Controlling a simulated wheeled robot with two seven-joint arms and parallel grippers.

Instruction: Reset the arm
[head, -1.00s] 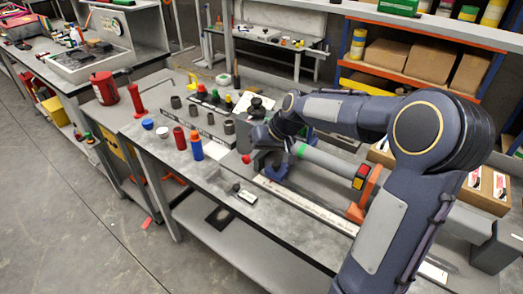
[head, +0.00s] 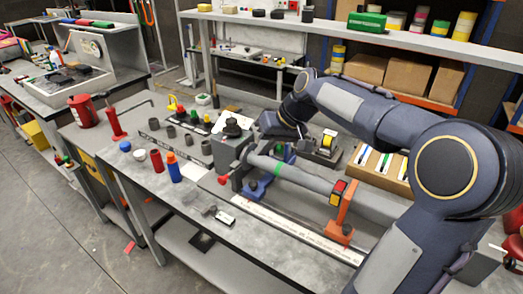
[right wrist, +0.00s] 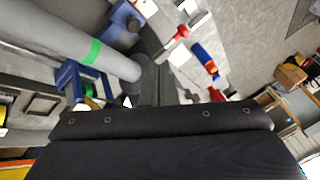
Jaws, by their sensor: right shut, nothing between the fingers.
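My right arm comes in from the right in the head view and bends over the bench. My right gripper (head: 268,123) is at its end, small and partly hidden by its own wrist, just beyond the grey tube (head: 312,180) with a green band. It is shut and holds nothing. In the right wrist view, the dark gripper body fills the bottom, its fingers (right wrist: 151,82) pointing up the picture beside the tube's end (right wrist: 70,40). I cannot tell whether they touch the tube. My left gripper is not in view.
The tube rests on a blue support (head: 258,185) and an orange support (head: 341,226). A grey block (head: 232,150) with a black knob stands at its left end. Red and blue bottles (head: 173,167) and several dark cups stand left. An open carton (head: 378,168) lies behind the tube.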

